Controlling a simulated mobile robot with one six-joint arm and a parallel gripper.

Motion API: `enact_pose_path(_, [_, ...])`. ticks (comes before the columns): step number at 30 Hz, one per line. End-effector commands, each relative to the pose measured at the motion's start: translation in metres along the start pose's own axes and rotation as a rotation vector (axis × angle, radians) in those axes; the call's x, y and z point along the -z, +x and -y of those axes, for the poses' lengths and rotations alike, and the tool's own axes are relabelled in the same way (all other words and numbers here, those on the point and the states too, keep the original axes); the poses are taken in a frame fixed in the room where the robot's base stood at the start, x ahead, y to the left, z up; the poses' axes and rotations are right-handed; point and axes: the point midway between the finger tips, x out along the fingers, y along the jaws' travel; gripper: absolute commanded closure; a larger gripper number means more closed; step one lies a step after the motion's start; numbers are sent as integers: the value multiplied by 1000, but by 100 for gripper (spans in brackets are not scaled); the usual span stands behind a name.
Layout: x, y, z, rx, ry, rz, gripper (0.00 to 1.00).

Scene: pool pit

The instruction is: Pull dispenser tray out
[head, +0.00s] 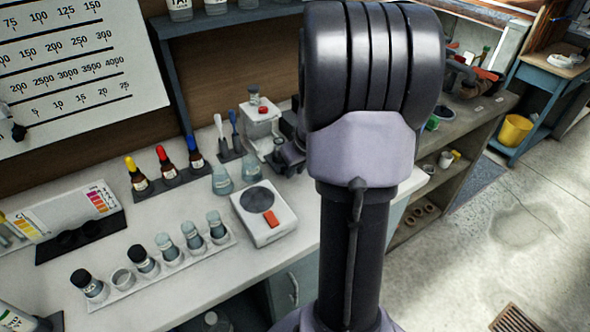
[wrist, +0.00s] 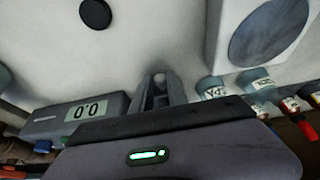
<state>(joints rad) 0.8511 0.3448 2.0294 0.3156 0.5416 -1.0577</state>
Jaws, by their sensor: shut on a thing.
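The dispenser (head: 262,122) is a small white unit with a red top, standing at the back of the bench. Its tray cannot be made out clearly in the head view. My gripper (head: 286,154) is low at the dispenser's right front, partly hidden by my arm. In the wrist view, the grey fingers of my gripper (wrist: 158,92) are close together against a pale surface. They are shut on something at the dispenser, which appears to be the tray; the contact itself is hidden. A grey box with a 0.0 display (wrist: 82,112) shows to the left of the fingers.
A white scale (head: 264,214) with a dark round plate stands just in front. Two flasks (head: 222,180) are close to the gripper's left. Dropper bottles (head: 166,166) and a rack of vials (head: 170,262) stand further left. Open floor (head: 510,210) lies right of the bench.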

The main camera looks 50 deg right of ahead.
Motion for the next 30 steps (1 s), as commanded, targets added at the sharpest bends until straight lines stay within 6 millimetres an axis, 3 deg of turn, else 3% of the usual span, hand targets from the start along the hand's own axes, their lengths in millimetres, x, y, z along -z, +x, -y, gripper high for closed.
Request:
enact_pose_path(1, [-1, 1, 0, 2, 1, 3, 100])
enact_pose_path(2, [-1, 1, 0, 2, 1, 3, 79])
enact_pose_path(5, [-1, 1, 0, 1, 0, 2, 60])
enact_pose_path(14, [0, 0, 0, 1, 0, 1, 60])
enact_pose_path(17, [1, -10, 0, 0, 0, -1, 60])
enact_pose_path(20, [2, -33, 0, -1, 0, -2, 60])
enact_pose_path(30, [3, -141, 0, -2, 0, -2, 60])
